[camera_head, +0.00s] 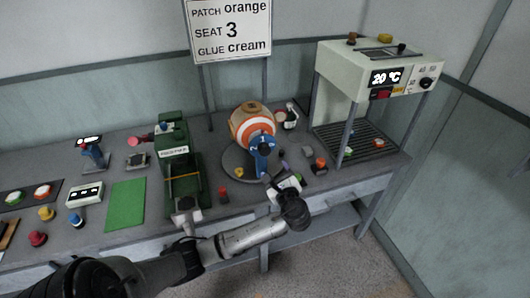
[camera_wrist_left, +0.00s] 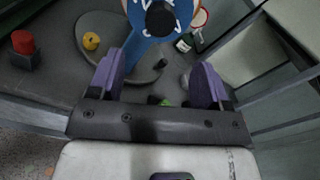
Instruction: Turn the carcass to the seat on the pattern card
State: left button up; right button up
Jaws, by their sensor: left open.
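The pattern card (camera_head: 230,32) reads patch orange, seat 3, glue cream. The carcass (camera_head: 249,116) is a ball with orange and white rings, on a grey round base (camera_head: 233,163). A blue piece (camera_head: 262,146) with white marks is at its front, too small to read. In the left wrist view the blue piece (camera_wrist_left: 136,42) with a dark round hub (camera_wrist_left: 160,19) fills the top middle. My left gripper (camera_head: 284,183) is just in front of the base; its purple fingers (camera_wrist_left: 158,84) are apart with nothing between them. My right gripper does not show.
A green press (camera_head: 179,160) stands left of the carcass. A white oven (camera_head: 378,70) with a 20 °C display stands at right over a rack. A green mat (camera_head: 126,204) lies further left.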

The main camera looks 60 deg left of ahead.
aim_at(265, 152)
pick_arm(q)
jog(key=b+x, duration=0.1)
jog(key=x, duration=0.8)
jog(key=shift+w+a, duration=0.1)
jog(key=shift+a, duration=0.25)
jog(key=shift+w+a+b, duration=0.15)
jog(key=shift+a+b, duration=0.2)
jog(key=shift+a, duration=0.3)
jog(key=shift+c, duration=0.3)
